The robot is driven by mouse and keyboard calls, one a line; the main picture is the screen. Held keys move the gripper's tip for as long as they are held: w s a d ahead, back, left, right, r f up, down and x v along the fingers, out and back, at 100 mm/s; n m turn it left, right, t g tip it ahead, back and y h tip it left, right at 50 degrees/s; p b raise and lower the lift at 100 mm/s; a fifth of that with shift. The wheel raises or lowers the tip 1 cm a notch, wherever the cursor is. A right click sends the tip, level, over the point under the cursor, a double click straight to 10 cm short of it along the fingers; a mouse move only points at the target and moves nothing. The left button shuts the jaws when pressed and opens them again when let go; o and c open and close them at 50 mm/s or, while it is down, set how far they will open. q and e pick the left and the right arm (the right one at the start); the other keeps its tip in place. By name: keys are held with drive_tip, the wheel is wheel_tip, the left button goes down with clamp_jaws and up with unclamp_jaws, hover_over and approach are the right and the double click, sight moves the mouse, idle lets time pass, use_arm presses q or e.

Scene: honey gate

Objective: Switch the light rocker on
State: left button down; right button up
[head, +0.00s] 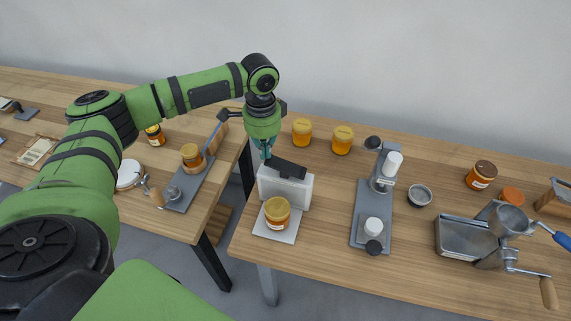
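A dark rocker (286,168) sits tilted on top of a white box (285,188) near the left end of the right-hand table; I take it to be the light rocker. Its left end looks higher than its right end. My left gripper (266,155) points down just behind the rocker's left end. Its teal fingers look close together, with nothing seen between them. I cannot tell whether the fingertips touch the rocker. My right gripper is out of view.
A honey jar (277,211) stands on a pale plate (272,232) in front of the box. Two amber jars (302,131) (342,140) stand behind it. A grey stand (373,212) is to the right. A gap separates the two wooden tables.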

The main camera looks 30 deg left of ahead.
use_arm(q)
drive_tip(key=shift+f+b, duration=0.3)
drive_tip(key=shift+f, duration=1.15)
drive_tip(key=shift+r+p, duration=0.25)
drive_tip(key=shift+p, duration=0.55)
drive_tip(key=shift+a, duration=0.15)
drive_tip(key=shift+s+a+p, duration=0.75)
drive_tip(key=shift+a+p, duration=0.85)
drive_tip(key=shift+a, duration=1.2)
wheel_tip(320, 180, up, 9)
drive_tip(key=p, duration=0.4)
drive_tip(key=shift+f, duration=0.2)
